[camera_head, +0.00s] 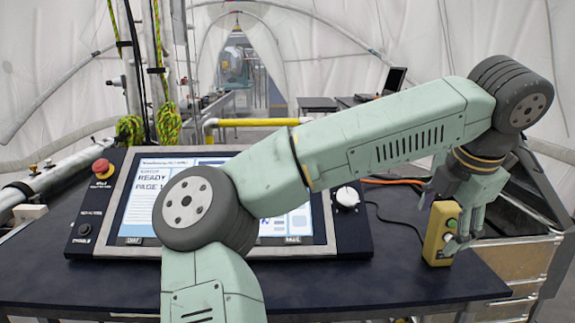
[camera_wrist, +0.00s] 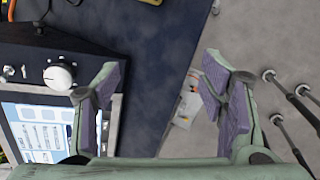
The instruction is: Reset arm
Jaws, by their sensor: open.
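My gripper (camera_head: 458,222) hangs at the right end of my bent arm, over the right part of the dark table. In the wrist view my gripper (camera_wrist: 160,78) has its two purple-padded fingers spread wide, with nothing between them. In the head view the fingers overlap a yellow control box (camera_head: 436,236) with a green button. In the wrist view a bit of yellow (camera_wrist: 152,2), likely that box, shows only at the top edge, apart from the fingers. My forearm hides part of the console screen.
The console (camera_head: 127,225) has a lit screen, a red stop button (camera_head: 101,167) and a white knob (camera_head: 347,197). The dark table (camera_head: 400,280) has bare room in front. A metal-framed case (camera_head: 522,255) stands at the right. Tripod-like poles (camera_wrist: 285,90) show in the wrist view.

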